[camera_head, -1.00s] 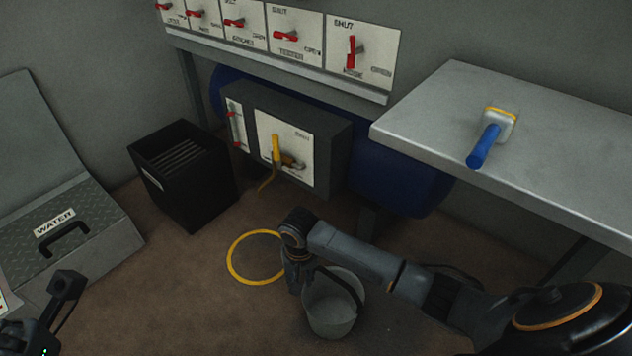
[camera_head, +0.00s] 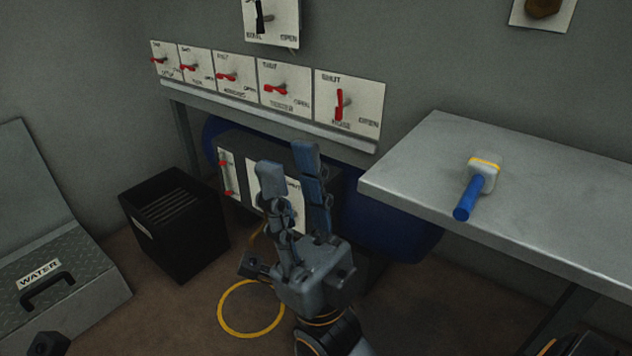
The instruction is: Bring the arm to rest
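My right gripper (camera_head: 289,160) is raised in the middle of the view, with its two fingers pointing up and apart. Nothing shows between them, so it is open and empty. Its arm comes up from the bottom edge.
A metal table (camera_head: 410,175) at right bears a blue-handled tool (camera_head: 475,188). A black bin (camera_head: 172,222) stands at left, beside a grey box labelled WATER (camera_head: 75,285). A yellow ring (camera_head: 222,310) lies on the floor. A row of red-levered valve panels (camera_head: 350,105) lines the wall.

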